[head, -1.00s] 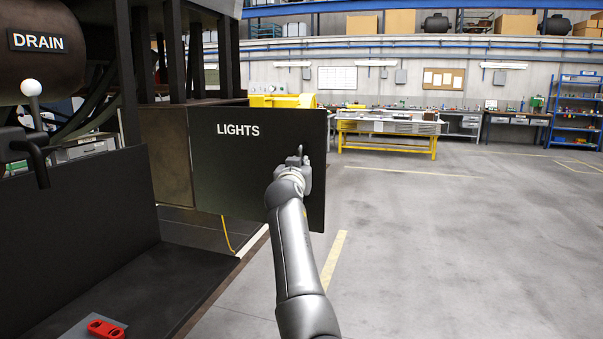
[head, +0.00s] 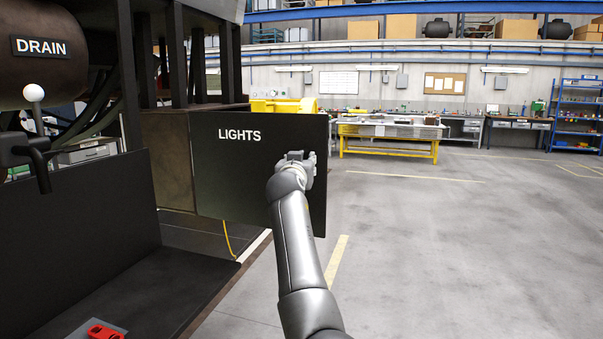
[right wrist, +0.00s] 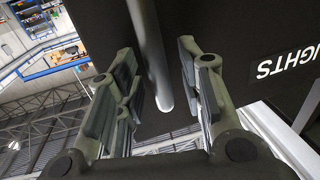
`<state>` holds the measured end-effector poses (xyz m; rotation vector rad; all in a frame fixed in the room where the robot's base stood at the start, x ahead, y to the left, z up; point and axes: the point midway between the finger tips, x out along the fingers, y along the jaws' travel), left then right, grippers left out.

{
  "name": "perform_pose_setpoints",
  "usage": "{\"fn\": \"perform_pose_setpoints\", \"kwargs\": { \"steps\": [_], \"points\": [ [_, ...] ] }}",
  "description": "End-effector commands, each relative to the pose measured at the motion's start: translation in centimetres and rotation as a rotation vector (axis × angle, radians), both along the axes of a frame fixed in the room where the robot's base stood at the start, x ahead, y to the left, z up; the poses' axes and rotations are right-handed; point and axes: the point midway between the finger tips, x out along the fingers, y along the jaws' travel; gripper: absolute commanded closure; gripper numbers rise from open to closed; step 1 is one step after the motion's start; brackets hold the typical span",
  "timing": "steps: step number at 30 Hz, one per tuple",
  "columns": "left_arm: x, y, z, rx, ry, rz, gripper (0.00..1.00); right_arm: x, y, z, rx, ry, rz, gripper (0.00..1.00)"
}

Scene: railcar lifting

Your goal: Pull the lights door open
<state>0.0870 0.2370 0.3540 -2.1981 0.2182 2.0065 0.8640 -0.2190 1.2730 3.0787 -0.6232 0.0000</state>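The black lights door (head: 235,180), lettered LIGHTS, hangs on the side of the railcar and appears closed. My right gripper (head: 303,162) is at the door's right part, and my arm hides its lower right area. In the right wrist view the door (right wrist: 230,22) fills the background with its lettering upside down. A grey bar handle (right wrist: 150,55) stands between the spread fingers of my right gripper (right wrist: 160,95), with gaps on both sides. The handle is hidden behind the gripper in the head view. My left gripper is not in view.
A DRAIN tank (head: 55,50) and a lever with a white ball (head: 34,93) are at the left. A red object (head: 105,332) lies on the dark ledge below. The floor (head: 450,250) to the right is clear. A yellow workbench (head: 390,132) stands behind.

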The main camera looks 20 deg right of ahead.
Motion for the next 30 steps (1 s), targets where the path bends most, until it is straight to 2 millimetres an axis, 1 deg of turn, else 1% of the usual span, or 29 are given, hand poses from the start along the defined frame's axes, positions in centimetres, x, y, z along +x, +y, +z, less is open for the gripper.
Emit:
{"fn": "perform_pose_setpoints", "kwargs": {
  "steps": [1,6,9,12,17,26,30],
  "points": [
    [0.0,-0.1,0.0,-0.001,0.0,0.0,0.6,0.0,0.0,1.3,-0.002,-0.003,-0.001,0.65],
    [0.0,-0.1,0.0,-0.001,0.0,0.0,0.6,0.0,-0.1,4.6,-0.002,-0.002,-0.002,0.65],
    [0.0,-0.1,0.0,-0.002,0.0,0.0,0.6,0.0,-0.1,6.0,-0.002,0.0,-0.002,0.65],
    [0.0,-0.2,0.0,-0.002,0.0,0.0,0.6,0.0,-0.2,6.9,-0.001,0.0,-0.002,0.65],
    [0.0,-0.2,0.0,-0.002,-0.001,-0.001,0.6,0.0,-0.1,7.4,0.0,0.001,-0.002,0.65],
    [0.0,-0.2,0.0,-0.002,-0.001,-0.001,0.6,0.0,-0.1,7.4,0.0,0.001,-0.002,0.65],
    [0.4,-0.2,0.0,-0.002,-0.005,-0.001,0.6,0.0,-0.1,7.4,0.0,0.001,-0.002,0.65]
  ]
}}
